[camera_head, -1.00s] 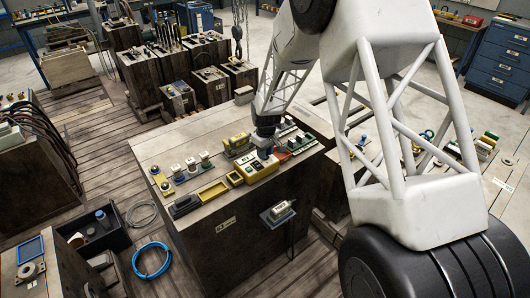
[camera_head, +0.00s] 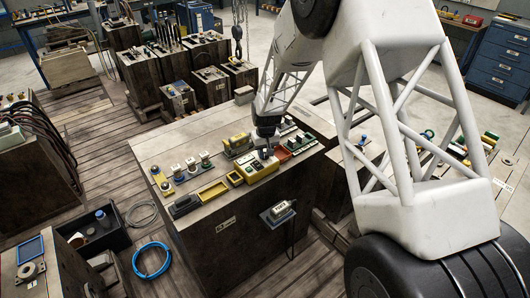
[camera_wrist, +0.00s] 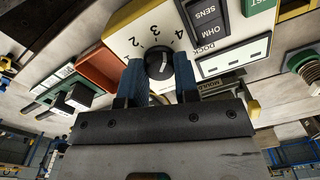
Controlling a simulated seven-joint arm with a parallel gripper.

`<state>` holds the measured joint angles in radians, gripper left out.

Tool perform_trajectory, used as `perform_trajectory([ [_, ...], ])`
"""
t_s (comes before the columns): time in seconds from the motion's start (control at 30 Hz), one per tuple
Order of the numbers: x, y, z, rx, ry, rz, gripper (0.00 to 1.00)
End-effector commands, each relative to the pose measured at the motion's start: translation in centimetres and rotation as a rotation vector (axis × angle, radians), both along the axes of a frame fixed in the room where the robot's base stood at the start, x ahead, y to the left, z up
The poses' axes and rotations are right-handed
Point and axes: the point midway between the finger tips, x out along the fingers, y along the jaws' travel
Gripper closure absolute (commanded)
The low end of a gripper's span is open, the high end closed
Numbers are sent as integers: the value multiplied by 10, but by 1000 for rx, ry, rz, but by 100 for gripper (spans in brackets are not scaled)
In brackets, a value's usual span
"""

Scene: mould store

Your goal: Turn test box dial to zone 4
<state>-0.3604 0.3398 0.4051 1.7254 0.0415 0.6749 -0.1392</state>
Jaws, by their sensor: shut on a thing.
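The test box is a yellow case with a white face; in the wrist view its face (camera_wrist: 125,30) carries the numbers 2, 3 and 4 around a black dial (camera_wrist: 158,64). A pale mark shows on the dial, but I cannot tell for sure which number it points to. My gripper (camera_wrist: 160,80) has its blue fingers closed on either side of the dial, gripping it. In the head view my gripper (camera_head: 265,151) reaches down to the yellow test box (camera_head: 262,170) on the wooden block, and hides the dial.
Beside the box in the wrist view are an orange tray (camera_wrist: 97,66) and a white DOCK panel (camera_wrist: 232,58). In the head view a yellow tray (camera_head: 213,190) and several small devices line the block's top (camera_head: 175,150). A blue cable coil (camera_head: 151,260) lies on the floor.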

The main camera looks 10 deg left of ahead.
Motion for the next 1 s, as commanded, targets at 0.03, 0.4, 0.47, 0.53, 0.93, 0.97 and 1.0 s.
perform_trajectory([
  [0.03, 0, 0, 0, 0, 0, -35, 94],
  [0.4, 0, 0, 0, 0, 0, -230, 94],
  [0.47, 0, 0, 0, 0, -1, -244, 94],
  [0.53, 0, 0, 0, 0, 0, -254, 94],
  [0.93, 0, 0, 1, 0, 0, -259, 68],
  [0.97, 0, 0, 1, 0, 0, -259, 63],
  [1.0, 0, 0, 0, 0, 0, -259, 57],
])
